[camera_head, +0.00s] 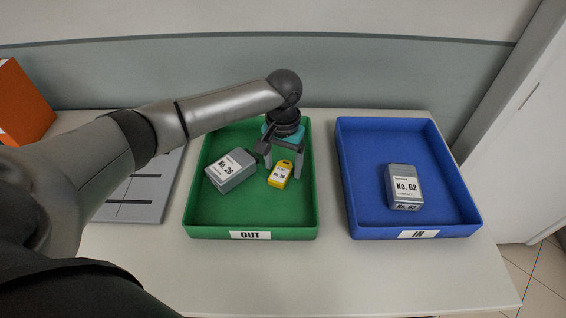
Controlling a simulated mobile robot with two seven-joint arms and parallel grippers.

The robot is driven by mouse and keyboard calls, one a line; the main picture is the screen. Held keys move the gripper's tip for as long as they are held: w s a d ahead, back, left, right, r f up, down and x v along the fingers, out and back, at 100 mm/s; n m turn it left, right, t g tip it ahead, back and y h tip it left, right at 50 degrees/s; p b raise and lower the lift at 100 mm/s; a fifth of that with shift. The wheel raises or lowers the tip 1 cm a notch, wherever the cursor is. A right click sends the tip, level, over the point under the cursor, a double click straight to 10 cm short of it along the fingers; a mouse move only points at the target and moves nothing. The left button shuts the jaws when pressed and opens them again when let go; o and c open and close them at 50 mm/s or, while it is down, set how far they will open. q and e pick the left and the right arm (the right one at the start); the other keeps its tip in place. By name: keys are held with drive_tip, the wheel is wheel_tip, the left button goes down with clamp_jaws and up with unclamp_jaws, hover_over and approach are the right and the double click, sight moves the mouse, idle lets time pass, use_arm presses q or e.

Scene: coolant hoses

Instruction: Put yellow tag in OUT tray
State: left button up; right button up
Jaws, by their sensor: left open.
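The yellow tag (281,174) lies inside the green OUT tray (208,213), right of the grey box marked No. 26. It has a white label and a loop at its top. My left gripper (283,172) is above the OUT tray, pointing down, with its fingers spread to either side of the tag. I cannot tell whether a finger touches it. My right gripper is not in view.
The grey No. 26 box (231,170) lies tilted in the OUT tray, close to the left finger. The blue IN tray (361,216) at right holds a grey No. 62 box (403,187). A grey panel (140,196) and an orange binder (24,104) are at left. The front table is clear.

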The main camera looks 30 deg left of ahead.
sight(283, 169)
use_arm(q)
drive_tip(key=shift+r, duration=0.15)
wheel_tip(283, 169, up, 12)
drive_tip(key=p, duration=0.1)
drive_tip(key=shift+p, duration=0.4)
